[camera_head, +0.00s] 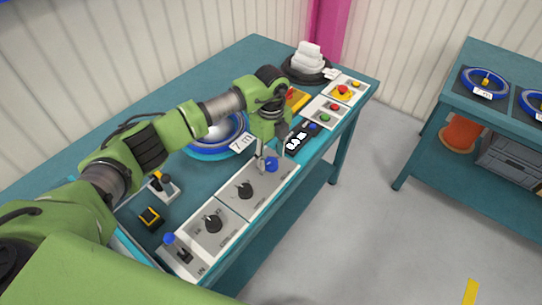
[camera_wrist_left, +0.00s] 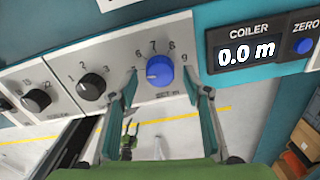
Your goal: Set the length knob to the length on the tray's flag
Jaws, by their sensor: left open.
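The length knob (camera_wrist_left: 159,69) is blue and sits on a white panel with the numbers 6 to 9 around its top; I cannot tell surely where its pointer stands. It also shows in the head view (camera_head: 271,164). My left gripper (camera_wrist_left: 165,103) is open, its fingers on either side of and just below the knob in the wrist view, not closed on it. In the head view my left gripper (camera_head: 262,158) hangs over the panel. The flag (camera_head: 241,144) reads 7 m, by a blue reel (camera_head: 215,138) partly hidden by my arm. My right gripper is not in view.
The coiler display (camera_wrist_left: 246,53) reads 0.0 m, beside a blue ZERO button (camera_wrist_left: 302,46). Black knobs (camera_head: 245,190) and (camera_head: 213,222) lie along the panel. Red, green and yellow buttons (camera_head: 335,107) are farther along. A second bench (camera_head: 455,107) holds blue reels at right.

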